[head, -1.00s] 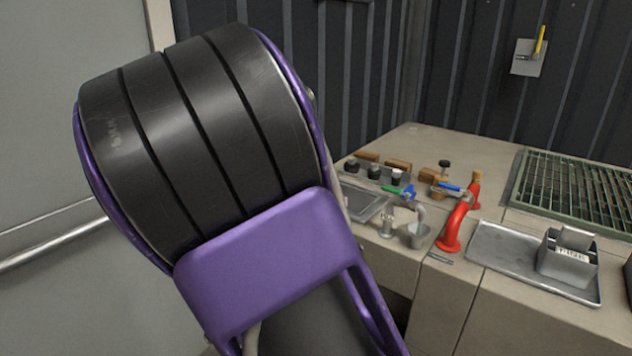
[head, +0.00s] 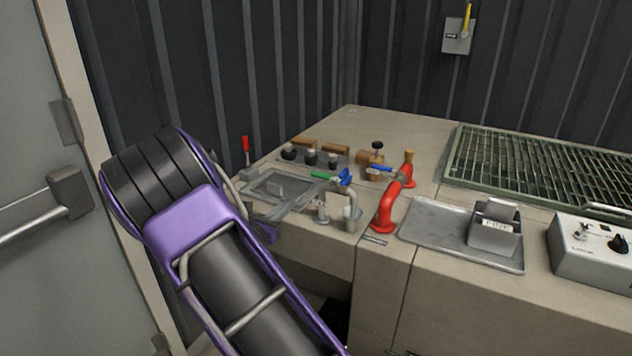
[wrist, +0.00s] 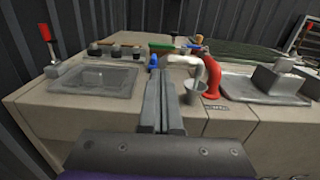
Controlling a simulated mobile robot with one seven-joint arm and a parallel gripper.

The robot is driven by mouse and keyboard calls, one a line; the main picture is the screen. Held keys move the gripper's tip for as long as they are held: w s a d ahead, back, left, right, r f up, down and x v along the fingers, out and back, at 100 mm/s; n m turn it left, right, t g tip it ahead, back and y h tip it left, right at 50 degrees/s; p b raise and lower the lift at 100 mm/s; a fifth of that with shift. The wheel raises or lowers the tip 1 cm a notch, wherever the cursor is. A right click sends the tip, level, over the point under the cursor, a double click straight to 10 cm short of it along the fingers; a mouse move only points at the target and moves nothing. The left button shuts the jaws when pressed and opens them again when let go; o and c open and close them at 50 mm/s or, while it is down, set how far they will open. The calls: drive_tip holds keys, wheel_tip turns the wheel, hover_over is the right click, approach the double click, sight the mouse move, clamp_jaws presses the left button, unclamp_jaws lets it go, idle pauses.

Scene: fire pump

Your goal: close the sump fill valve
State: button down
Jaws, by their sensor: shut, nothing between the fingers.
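No readable label marks which fitting is the sump fill valve. A green handle (head: 323,175) and a blue handle (head: 344,178) stand close together behind a grey spout, at the right of a recessed grey basin (head: 262,184). Another blue lever (head: 381,168) sits by the brass fitting and red pipe. My gripper (head: 316,190) is shut and empty, stretched over the basin's right side, its tips near the green and blue handles. In the wrist view the shut fingers (wrist: 157,82) point at the blue handle (wrist: 154,62), with the green handle (wrist: 165,46) behind. Contact cannot be told.
A curved red pipe (head: 386,208) and a small cup (head: 352,218) stand right of my gripper. A red lever (head: 246,150) rises at the basin's left. A metal tray (head: 435,228) and a green grate (head: 545,165) lie further right. Dark corrugated walls close the back.

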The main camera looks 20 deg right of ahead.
sight(317, 176)
drive_tip(key=x, duration=1.4)
drive_tip(key=shift+b, duration=0.35)
drive_tip(key=shift+a, duration=0.15)
